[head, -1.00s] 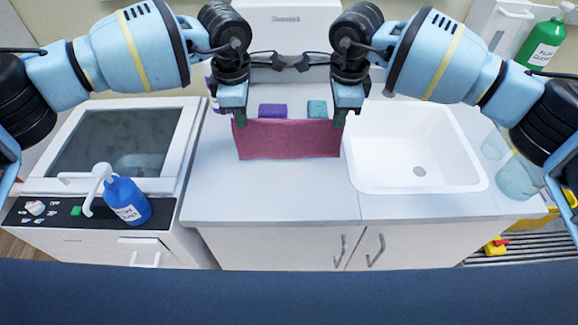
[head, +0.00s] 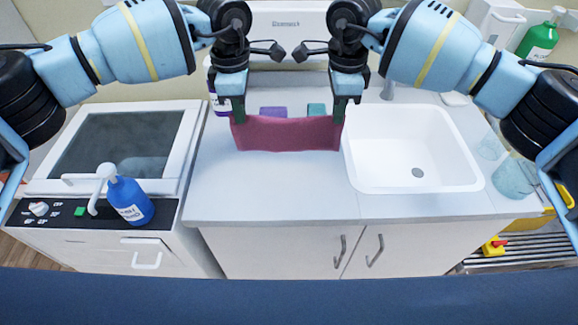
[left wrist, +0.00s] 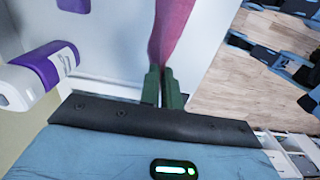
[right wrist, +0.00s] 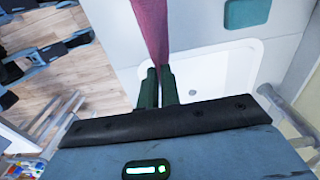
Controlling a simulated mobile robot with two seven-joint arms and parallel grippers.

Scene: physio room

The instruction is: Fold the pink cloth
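The pink cloth (head: 287,134) hangs between my two grippers above the counter, its top edge sagging a little in the middle. My left gripper (head: 238,114) is shut on its left top corner. In the left wrist view the cloth (left wrist: 172,30) runs out from between the closed green fingers (left wrist: 163,88). My right gripper (head: 339,114) is shut on its right top corner. The right wrist view shows the cloth (right wrist: 151,28) pinched between the fingers (right wrist: 158,86). I cannot tell whether the lower edge touches the counter.
A purple folded cloth (head: 273,112) and a teal one (head: 316,110) lie behind the pink cloth. The sink (head: 415,150) is to the right. A blue pump bottle (head: 130,201) stands on the left unit. The counter front (head: 270,190) is clear.

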